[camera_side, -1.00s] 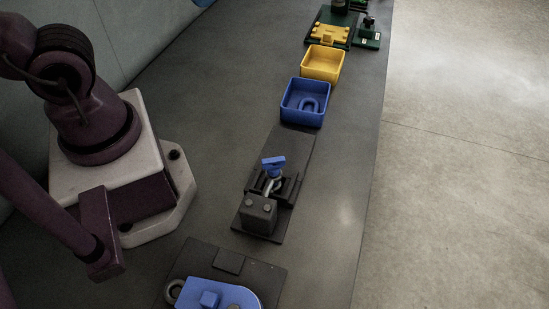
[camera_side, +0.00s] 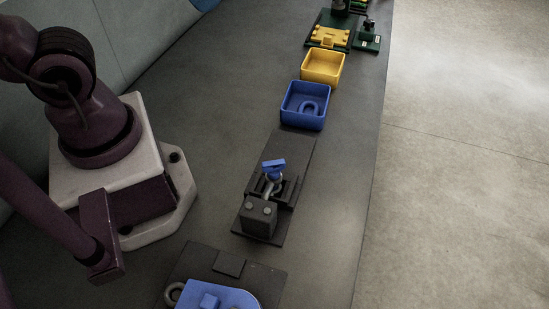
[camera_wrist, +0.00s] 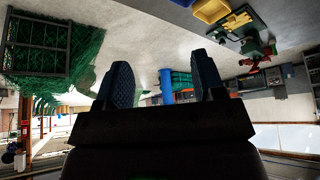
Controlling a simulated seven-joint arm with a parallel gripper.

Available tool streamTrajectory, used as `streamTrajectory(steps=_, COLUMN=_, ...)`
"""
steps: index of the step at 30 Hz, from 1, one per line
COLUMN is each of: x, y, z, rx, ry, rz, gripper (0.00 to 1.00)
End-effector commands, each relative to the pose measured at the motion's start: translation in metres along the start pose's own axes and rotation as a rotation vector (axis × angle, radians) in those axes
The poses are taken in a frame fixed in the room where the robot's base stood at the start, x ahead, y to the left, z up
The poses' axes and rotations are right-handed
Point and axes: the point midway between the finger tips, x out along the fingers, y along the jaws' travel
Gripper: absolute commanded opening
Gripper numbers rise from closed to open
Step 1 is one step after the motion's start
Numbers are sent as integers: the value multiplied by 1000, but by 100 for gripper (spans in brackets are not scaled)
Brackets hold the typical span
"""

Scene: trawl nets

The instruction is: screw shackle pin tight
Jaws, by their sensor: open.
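The shackle (camera_side: 268,187) stands in a black fixture (camera_side: 246,237) in the middle of the side view. Its pin has a blue flat handle (camera_side: 273,166) on top, tilted slightly. How far the pin is screwed in is too small to tell. My gripper (camera_wrist: 165,88) shows in the wrist view with its two dark ribbed fingers wide apart and nothing between them. It is outside the side view. The wrist view does not show the shackle, so my gripper is apart from it.
A blue tray (camera_side: 325,112) with a blue U-shaped piece stands behind the fixture, then a yellow tray (camera_side: 341,69) and a green fixture (camera_side: 349,45). A dark plate (camera_side: 265,283) with a blue part (camera_side: 222,301) lies in front. The wrist view shows a green net (camera_wrist: 45,76) on a rack.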

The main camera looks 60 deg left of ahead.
Motion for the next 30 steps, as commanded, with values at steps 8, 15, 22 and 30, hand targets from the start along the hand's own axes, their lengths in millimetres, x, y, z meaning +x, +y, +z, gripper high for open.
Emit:
streamTrajectory(steps=8, x=42, y=21, z=4, rx=74, ry=-201, rz=2, gripper=70)
streamTrajectory(steps=15, x=107, y=68, z=12, rx=-279, ry=-426, rz=-89, gripper=70)
streamTrajectory(steps=22, x=144, y=104, z=23, rx=-789, ry=-489, rz=-229, gripper=70)
streamTrajectory(steps=30, x=148, y=113, z=16, rx=-1223, ry=-426, rz=-308, gripper=70)
